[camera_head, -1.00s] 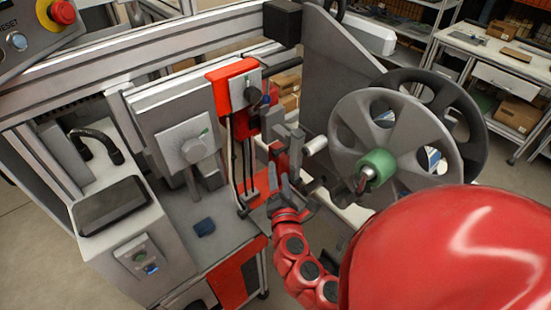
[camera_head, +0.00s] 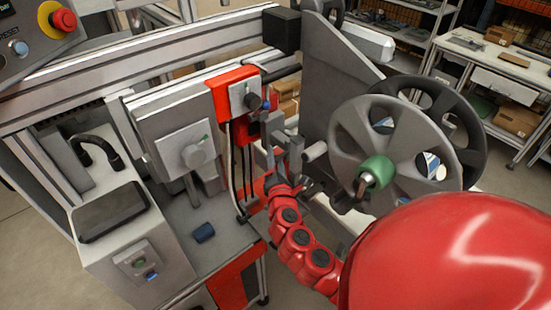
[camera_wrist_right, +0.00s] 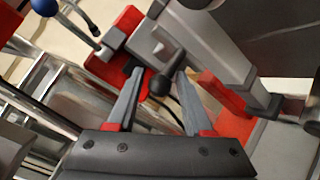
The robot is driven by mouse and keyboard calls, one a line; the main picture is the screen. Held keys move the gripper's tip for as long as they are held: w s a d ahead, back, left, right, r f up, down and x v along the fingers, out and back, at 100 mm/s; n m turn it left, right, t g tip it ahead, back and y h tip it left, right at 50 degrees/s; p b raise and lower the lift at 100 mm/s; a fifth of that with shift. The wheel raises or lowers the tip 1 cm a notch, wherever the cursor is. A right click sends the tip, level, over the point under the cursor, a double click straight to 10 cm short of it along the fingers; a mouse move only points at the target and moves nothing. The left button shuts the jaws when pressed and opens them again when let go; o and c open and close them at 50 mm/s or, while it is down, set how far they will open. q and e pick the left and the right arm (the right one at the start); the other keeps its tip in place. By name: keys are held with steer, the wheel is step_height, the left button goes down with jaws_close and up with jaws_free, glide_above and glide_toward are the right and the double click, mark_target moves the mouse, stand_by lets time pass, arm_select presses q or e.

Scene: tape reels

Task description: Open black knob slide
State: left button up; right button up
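The black knob (camera_wrist_right: 161,84) is a small round ball on a grey metal slide block (camera_wrist_right: 168,40) in the right wrist view. My right gripper (camera_wrist_right: 161,75) is open, with one grey finger on each side of the knob and its tips beside it. I see a gap on both sides, though contact is hard to judge. In the head view my right gripper (camera_head: 281,155) is at the grey slide parts beside the red machine section, left of the big reel. The knob cannot be made out there. My left gripper is not in view.
A grey reel with a green hub (camera_head: 377,171) stands close to the right. A red switch box (camera_head: 232,90) with a black dial and blue knob is just above left. A blue knob on a lever (camera_wrist_right: 45,6) shows in the wrist view. A grey control box (camera_head: 130,240) stands left.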

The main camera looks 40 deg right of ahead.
jaws_close()
steer(key=shift+w, duration=0.1)
stand_by(1.1)
